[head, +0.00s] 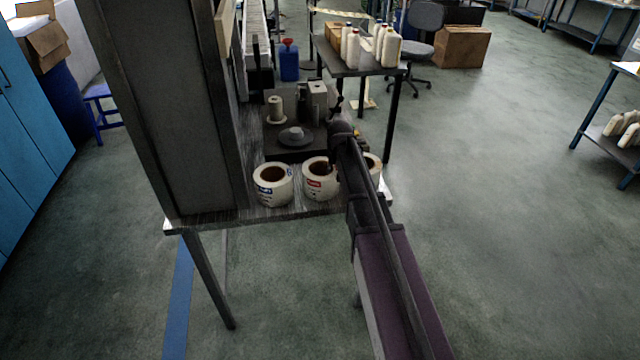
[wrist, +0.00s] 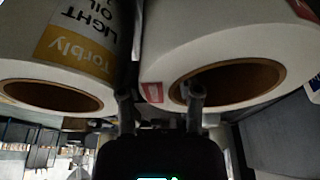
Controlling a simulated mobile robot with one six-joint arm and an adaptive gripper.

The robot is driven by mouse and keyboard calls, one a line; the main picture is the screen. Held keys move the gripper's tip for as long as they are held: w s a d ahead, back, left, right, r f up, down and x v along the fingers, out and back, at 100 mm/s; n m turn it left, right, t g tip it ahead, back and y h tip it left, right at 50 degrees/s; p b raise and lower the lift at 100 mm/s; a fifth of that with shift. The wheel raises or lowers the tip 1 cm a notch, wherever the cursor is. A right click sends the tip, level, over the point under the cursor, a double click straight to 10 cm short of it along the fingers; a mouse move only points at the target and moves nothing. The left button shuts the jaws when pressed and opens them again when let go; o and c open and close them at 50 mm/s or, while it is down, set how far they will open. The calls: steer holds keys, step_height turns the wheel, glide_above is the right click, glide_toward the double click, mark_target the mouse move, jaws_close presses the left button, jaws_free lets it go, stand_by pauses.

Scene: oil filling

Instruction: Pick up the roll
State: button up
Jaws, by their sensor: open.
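Three white label rolls stand on a table: a left roll (head: 267,190), a middle roll with a red label (head: 316,188), and a right roll (head: 375,171) partly hidden by my arm. My gripper (head: 334,163) is at the middle roll's right side, its fingers mostly hidden. In the wrist view my gripper (wrist: 161,95) is open. One finger overlaps the core opening of the red-marked roll (wrist: 220,45); the other is near the gap beside the orange-labelled roll (wrist: 60,60). I cannot tell whether the finger is inside the core or touching it.
The table (head: 235,218) also carries a dark machine base with a grey disc (head: 296,137) behind the rolls. A tall dark cabinet (head: 150,110) stands at the left. A table with white bottles (head: 388,50) is beyond.

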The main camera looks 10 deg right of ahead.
steer(key=shift+w+f, duration=0.15)
steer(key=shift+f, duration=0.25)
stand_by(0.3)
jaws_close()
